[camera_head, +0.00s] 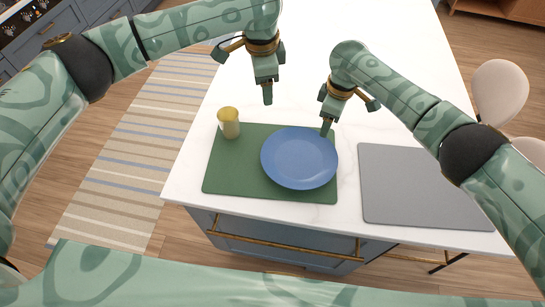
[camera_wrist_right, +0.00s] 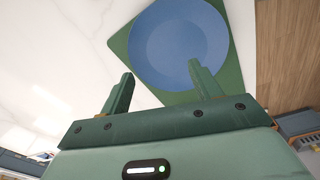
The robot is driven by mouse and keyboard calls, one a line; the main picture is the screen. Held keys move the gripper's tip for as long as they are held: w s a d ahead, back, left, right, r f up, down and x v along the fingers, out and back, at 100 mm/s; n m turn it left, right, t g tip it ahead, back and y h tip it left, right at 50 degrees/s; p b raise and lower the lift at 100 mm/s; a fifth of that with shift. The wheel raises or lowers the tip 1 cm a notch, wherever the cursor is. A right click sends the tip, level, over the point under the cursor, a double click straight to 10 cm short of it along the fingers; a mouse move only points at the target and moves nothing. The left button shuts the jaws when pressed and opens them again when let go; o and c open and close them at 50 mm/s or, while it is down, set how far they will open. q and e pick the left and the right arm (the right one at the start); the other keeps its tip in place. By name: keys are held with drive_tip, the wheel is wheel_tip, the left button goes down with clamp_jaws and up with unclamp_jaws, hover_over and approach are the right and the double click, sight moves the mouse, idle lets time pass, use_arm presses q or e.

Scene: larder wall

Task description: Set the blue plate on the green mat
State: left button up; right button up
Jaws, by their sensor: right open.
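The blue plate (camera_head: 299,160) lies flat on the right part of the green mat (camera_head: 230,178), its right rim at about the mat's right edge. In the right wrist view the plate (camera_wrist_right: 178,45) is just beyond my fingers, with the mat (camera_wrist_right: 232,78) around part of it. My right gripper (camera_head: 327,124) is open and empty at the plate's upper right rim; in the wrist view one finger overlaps the rim, and I cannot tell whether it touches. My left gripper (camera_head: 268,93) hangs above the counter behind the mat, holding nothing visible; its jaw opening is unclear.
A gold cup (camera_head: 229,123) stands at the mat's upper left corner. A grey mat (camera_head: 415,190) lies bare to the right. The white counter (camera_head: 300,60) is clear behind the mats. Its front edge is close below the green mat.

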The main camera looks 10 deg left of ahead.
wheel_tip(320, 180, up, 12)
drive_tip(key=shift+s+d, duration=0.2)
drive_tip(key=shift+d, duration=0.05)
